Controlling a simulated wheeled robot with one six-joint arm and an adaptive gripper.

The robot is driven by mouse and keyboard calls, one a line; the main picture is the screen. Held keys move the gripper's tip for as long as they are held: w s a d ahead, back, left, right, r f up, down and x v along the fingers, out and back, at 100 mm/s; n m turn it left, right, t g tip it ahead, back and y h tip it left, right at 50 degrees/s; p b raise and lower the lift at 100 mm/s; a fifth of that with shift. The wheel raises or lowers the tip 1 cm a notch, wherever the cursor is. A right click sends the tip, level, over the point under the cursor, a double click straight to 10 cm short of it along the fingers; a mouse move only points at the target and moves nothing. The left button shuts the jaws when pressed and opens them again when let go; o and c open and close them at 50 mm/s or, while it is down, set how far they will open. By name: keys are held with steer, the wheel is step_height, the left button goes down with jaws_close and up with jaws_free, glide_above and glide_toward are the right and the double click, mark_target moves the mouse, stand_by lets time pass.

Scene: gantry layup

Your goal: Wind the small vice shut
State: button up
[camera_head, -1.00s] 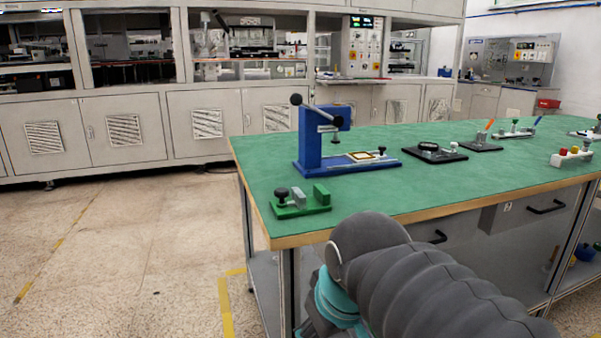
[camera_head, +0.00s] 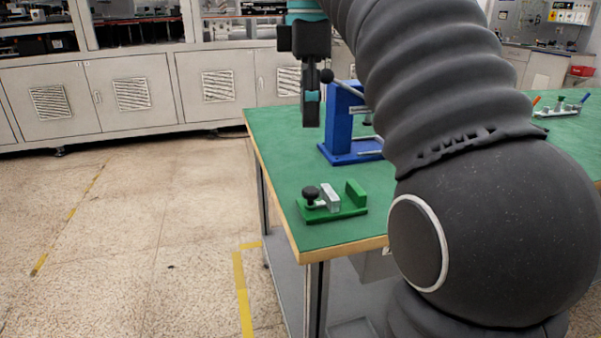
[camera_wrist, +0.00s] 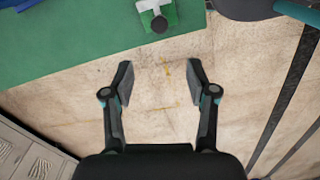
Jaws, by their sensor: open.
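The small green vice (camera_head: 334,204) sits on the green bench top near its front left corner. It has a grey sliding jaw (camera_head: 329,197), a fixed green jaw at its right, and a black knob (camera_head: 310,195) at its left end; the gap between the jaws stands open. In the wrist view the vice (camera_wrist: 167,17) is at the top edge, partly cut off, with its black knob (camera_wrist: 159,24) towards me. My gripper (camera_head: 311,122) points down, above and behind the vice in the head view. In the wrist view my gripper (camera_wrist: 160,85) is open and empty, over the floor.
A blue press (camera_head: 345,130) stands behind the vice, partly hidden by my arm. My arm hides much of the bench (camera_head: 285,160). The bench's left edge is close to the vice, with open floor (camera_head: 150,230) beyond it.

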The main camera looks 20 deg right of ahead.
mark_target(310, 189)
step_height(310, 189, down, 14)
steer(key=shift+d+r+b, duration=0.15)
steer(key=shift+r+b, duration=0.05)
steer(key=shift+b, duration=0.95)
jaws_close()
